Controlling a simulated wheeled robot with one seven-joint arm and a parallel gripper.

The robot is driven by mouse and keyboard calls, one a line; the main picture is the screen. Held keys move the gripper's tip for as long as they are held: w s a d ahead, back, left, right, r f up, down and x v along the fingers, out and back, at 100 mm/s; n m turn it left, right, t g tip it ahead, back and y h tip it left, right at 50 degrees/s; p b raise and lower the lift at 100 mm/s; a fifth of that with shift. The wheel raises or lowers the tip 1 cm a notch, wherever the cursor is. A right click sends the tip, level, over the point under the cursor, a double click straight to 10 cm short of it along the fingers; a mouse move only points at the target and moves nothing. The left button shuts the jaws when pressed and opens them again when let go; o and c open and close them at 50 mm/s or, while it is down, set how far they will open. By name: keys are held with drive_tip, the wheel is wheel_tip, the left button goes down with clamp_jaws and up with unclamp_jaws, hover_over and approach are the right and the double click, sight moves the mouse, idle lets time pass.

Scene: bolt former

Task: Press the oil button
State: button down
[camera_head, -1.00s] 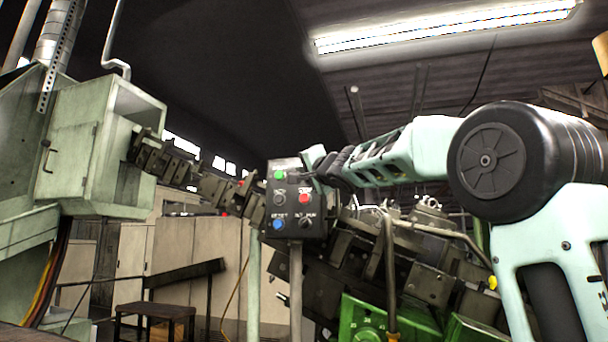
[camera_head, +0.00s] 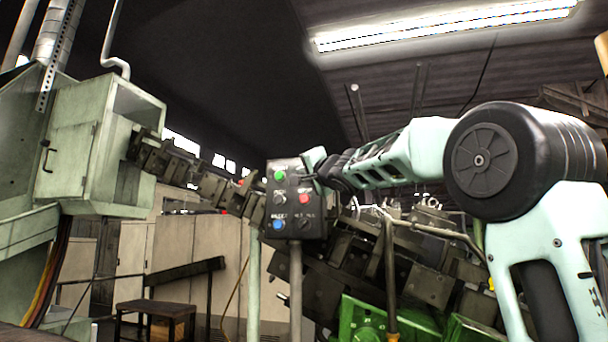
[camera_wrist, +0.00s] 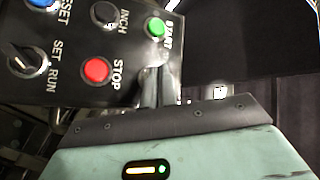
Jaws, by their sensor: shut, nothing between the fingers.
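A dark control panel (camera_head: 292,199) stands on a post at the picture's centre in the head view. In the wrist view the panel (camera_wrist: 75,75) shows a green START button (camera_wrist: 155,27), a black INCH button (camera_wrist: 104,13), a red STOP button (camera_wrist: 96,70), a blue RESET button cut by the top edge, and a SET/RUN knob (camera_wrist: 28,60). I read no oil label on it. My gripper (camera_wrist: 157,78) is shut and empty, close to the panel edge between START and STOP in the wrist view. Whether it touches the panel cannot be told. In the head view its fingertips are hard to make out.
Dark machinery with a green base (camera_head: 362,322) lies behind and right of the panel. A pale green cabinet (camera_head: 75,160) stands at the left. A small dark bench (camera_head: 155,310) is at lower left. In the wrist view the space right of the panel is dark.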

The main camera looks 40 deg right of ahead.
drive_tip(key=shift+w+d+p, duration=0.3)
drive_tip(key=shift+d+p, duration=0.05)
drive_tip(key=shift+p, duration=0.1)
idle(0.4)
idle(0.3)
drive_tip(key=shift+s+a+b, duration=0.4)
drive_tip(key=shift+s+a, duration=0.15)
drive_tip(key=shift+a, duration=0.15)
drive_tip(key=shift+s+a+b, duration=0.8)
drive_tip(key=shift+a, duration=0.2)
drive_tip(key=shift+s+a+b, duration=0.75)
drive_tip(key=shift+a, duration=0.2)
drive_tip(key=shift+f, duration=0.1)
